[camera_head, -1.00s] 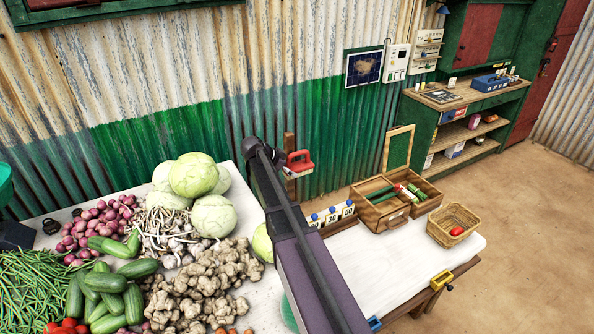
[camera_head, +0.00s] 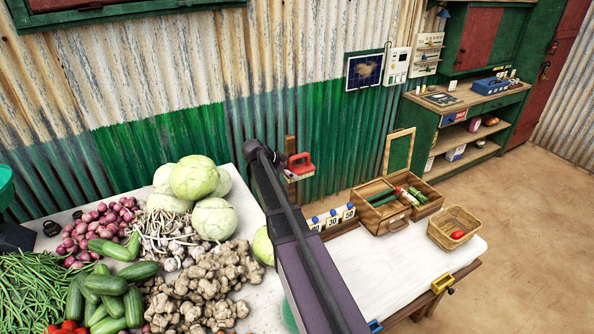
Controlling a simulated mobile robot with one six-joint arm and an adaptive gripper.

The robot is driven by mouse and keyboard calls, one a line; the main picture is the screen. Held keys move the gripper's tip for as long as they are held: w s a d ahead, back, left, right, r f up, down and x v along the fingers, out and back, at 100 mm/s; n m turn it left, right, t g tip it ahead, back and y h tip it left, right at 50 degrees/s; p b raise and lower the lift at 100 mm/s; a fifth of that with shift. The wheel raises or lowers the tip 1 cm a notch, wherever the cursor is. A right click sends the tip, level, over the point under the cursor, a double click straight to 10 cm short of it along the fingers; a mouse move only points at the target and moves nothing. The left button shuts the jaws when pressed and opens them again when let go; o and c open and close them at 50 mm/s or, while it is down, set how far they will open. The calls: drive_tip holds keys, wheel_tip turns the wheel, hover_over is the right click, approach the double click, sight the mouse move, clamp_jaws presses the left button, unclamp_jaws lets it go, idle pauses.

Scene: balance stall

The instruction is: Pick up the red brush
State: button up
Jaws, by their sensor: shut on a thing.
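The red brush (camera_head: 300,165) is near the corrugated wall, in front of a wooden post (camera_head: 291,158), with its looped red handle up and a pale lower part below. My arm reaches up from the bottom of the picture to the brush's left side. My gripper (camera_head: 285,163) is at the brush, shut on it. The fingers are small and mostly hidden by my wrist, so the exact grip does not show. I cannot tell whether the brush touches the post or its support.
Cabbages (camera_head: 194,178), ginger (camera_head: 205,280) and other vegetables crowd the table left of my arm. Number cards (camera_head: 331,216), an open wooden box (camera_head: 385,218) and a wicker basket (camera_head: 455,228) stand to the right. The white tabletop (camera_head: 375,272) is clear in front of them.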

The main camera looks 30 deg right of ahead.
drive_tip(key=shift+r, duration=0.15)
drive_tip(key=shift+r+p, duration=0.75)
drive_tip(key=shift+p, duration=0.2)
drive_tip(key=s, duration=1.8)
drive_tip(key=shift+d+f, duration=0.15)
drive_tip(key=shift+d, duration=0.15)
drive_tip(key=shift+w, duration=0.1)
drive_tip(key=w, duration=0.9)
drive_tip(key=shift+w+a, duration=0.2)
drive_tip(key=shift+w, duration=0.05)
drive_tip(key=shift+w, duration=0.25)
drive_tip(key=shift+w+a+f+b, duration=0.1)
drive_tip(key=shift+w+f+b, duration=0.05)
drive_tip(key=shift+w, duration=1.35)
drive_tip(key=shift+w+a+f+b, duration=0.1)
drive_tip(key=shift+w+b, duration=0.1)
drive_tip(key=shift+w, duration=1.35)
drive_tip(key=shift+w+f+b, duration=0.15)
drive_tip(key=shift+w, duration=1.35)
drive_tip(key=shift+w+f+b, duration=0.4)
drive_tip(key=shift+w+b, duration=0.05)
drive_tip(key=shift+w, duration=0.1)
